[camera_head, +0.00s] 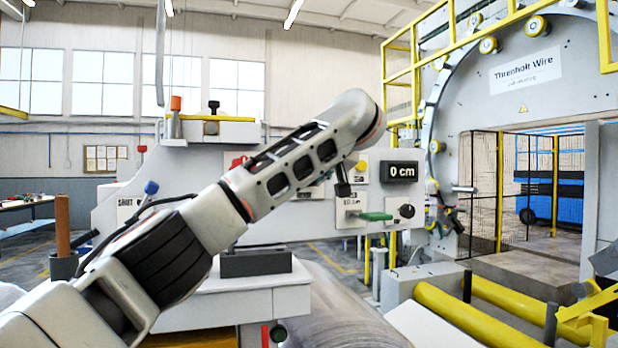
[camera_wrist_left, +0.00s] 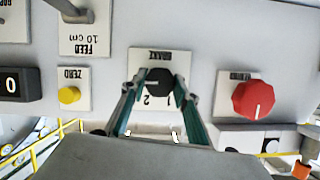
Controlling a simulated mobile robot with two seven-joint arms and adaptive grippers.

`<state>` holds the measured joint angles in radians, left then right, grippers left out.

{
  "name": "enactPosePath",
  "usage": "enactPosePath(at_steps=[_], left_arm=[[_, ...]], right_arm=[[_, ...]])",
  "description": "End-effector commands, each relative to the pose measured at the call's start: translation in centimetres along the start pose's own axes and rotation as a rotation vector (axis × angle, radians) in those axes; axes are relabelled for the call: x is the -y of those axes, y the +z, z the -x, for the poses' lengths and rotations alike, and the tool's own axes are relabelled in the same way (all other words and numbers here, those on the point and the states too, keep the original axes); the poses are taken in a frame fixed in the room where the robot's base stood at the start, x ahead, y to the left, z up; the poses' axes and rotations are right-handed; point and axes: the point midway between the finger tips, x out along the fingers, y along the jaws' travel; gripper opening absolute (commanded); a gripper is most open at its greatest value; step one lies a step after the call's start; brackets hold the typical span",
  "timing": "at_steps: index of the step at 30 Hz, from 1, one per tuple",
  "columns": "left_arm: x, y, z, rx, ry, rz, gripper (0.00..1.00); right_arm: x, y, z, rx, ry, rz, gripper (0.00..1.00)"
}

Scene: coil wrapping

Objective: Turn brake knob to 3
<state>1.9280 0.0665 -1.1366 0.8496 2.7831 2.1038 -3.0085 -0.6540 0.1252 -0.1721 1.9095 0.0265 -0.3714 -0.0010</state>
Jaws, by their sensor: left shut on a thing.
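The brake knob (camera_wrist_left: 158,80) is a small black knob on a white plate in the left wrist view, which shows the panel upside down. The digits 1 and 2 show on its plate; another digit is partly covered, and I cannot read the knob's setting. My left gripper (camera_wrist_left: 158,92) has its two teal-lined fingers on either side of the knob, shut on it. In the head view my left arm crosses the panel and hides the knob and the fingers.
Beside the brake plate are a red knob (camera_wrist_left: 254,98) and a yellow zero button (camera_wrist_left: 69,95). The display (camera_head: 404,171) reads 0 cm. A green-handled lever (camera_head: 375,216) and a black knob (camera_head: 406,211) sit lower on the panel. Yellow rollers (camera_head: 475,318) lie at the lower right.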

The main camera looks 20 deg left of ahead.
Motion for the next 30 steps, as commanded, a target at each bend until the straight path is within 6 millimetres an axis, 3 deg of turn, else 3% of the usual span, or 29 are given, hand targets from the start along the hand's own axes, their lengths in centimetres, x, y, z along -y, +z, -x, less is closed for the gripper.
enactPosePath(at_steps=[18,19,21,30], left_arm=[[-0.08,0.04,0.02,0.001,-0.011,-0.03,0.08],[-0.08,0.04,0.02,0.001,-0.011,-0.03,0.35],[-0.09,0.04,0.02,0.001,-0.011,-0.03,0.46],[-0.1,0.03,0.04,0.001,-0.01,-0.029,0.46]], right_arm=[[0.24,-0.15,-0.05,-0.001,0.002,-0.012,0.34],[0.24,-0.15,-0.05,-0.001,0.002,-0.012,0.34],[0.23,-0.15,-0.05,-0.001,0.002,-0.011,0.34],[0.03,0.21,0.07,0.004,0.0,0.0,0.34]])
